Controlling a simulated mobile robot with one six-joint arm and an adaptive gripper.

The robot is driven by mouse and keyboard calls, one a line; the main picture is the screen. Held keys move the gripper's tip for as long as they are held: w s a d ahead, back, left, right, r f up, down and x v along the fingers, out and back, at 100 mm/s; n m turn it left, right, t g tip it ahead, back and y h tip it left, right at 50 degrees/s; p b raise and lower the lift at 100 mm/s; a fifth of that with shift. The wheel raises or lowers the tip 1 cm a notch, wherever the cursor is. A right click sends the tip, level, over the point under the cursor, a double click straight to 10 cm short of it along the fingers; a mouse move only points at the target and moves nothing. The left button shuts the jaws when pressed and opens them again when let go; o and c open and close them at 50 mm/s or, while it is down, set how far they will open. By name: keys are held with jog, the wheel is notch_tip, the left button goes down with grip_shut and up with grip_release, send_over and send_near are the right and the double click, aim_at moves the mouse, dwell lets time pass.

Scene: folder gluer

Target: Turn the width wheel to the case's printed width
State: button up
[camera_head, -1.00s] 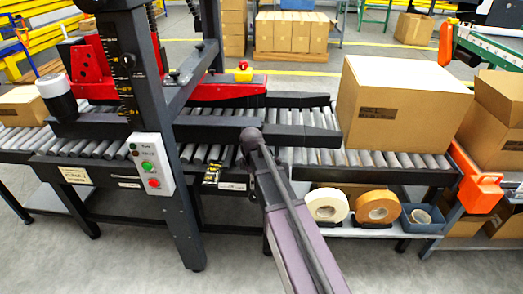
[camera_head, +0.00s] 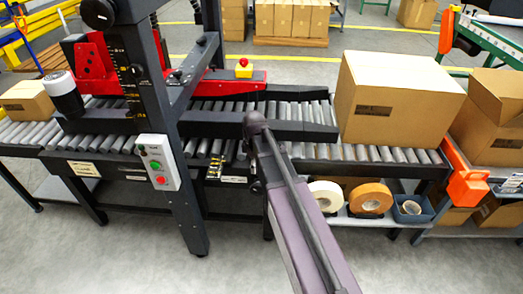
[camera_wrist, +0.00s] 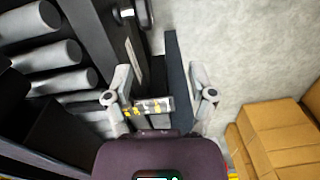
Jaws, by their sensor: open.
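The case is a large closed cardboard box (camera_head: 385,105) on the rollers at right in the head view. A small dark label is on its front, too small to read. My gripper (camera_wrist: 160,98) is open in the wrist view, with its two grey fingers apart. In the head view my arm hides the gripper.
A black post (camera_head: 160,110) carries a button box (camera_head: 158,162) with green and red buttons. A black guide rail (camera_head: 290,130) runs over the rollers. Tape rolls (camera_head: 370,198) sit on a shelf below the case. Grey floor is clear in front.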

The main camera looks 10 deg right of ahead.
jog(key=s+r+m+p, duration=0.6)
jog(key=r+p, duration=0.3)
jog(key=r, duration=0.1)
jog(key=shift+s+d, duration=0.25)
jog(key=shift+d, duration=0.05)
jog(key=shift+s, duration=0.15)
dwell(0.4)
jog(key=s+m, duration=0.7)
jog(key=shift+d, duration=0.4)
jog(key=shift+c, duration=1)
jog(key=shift+a, duration=0.1)
